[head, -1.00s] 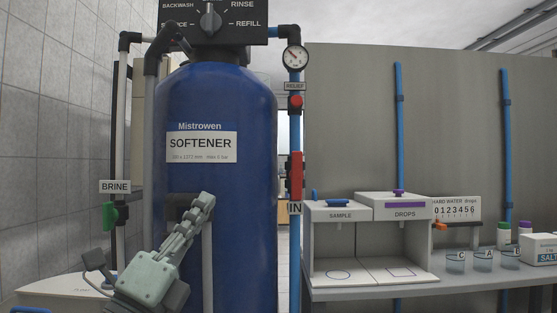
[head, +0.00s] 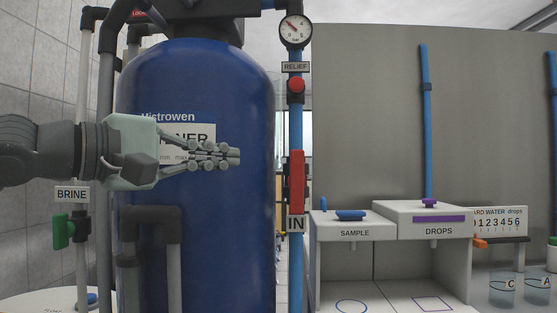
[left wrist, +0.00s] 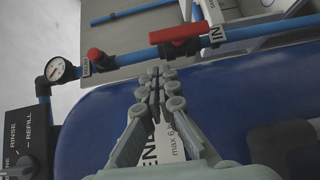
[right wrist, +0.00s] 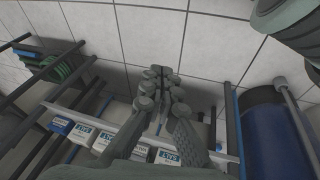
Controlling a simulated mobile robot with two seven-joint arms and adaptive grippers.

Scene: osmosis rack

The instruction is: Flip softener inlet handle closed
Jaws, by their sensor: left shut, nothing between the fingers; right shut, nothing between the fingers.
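The softener inlet handle (head: 296,182) is a red lever on the blue vertical pipe, just above the IN label (head: 295,223). It stands upright, in line with the pipe. It also shows in the left wrist view (left wrist: 180,34), beyond the fingertips. My left gripper (head: 238,156) is shut and empty, pointing right in front of the blue softener tank (head: 200,250). Its tips are left of the handle and apart from it. My right gripper (right wrist: 160,72) is shut and empty in the right wrist view; it is not in the head view.
A red relief knob (head: 296,86) and a pressure gauge (head: 295,30) sit above the handle on the same pipe. Right of it are the SAMPLE box (head: 354,232) and DROPS box (head: 438,230). A green brine handle (head: 62,232) is at the left.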

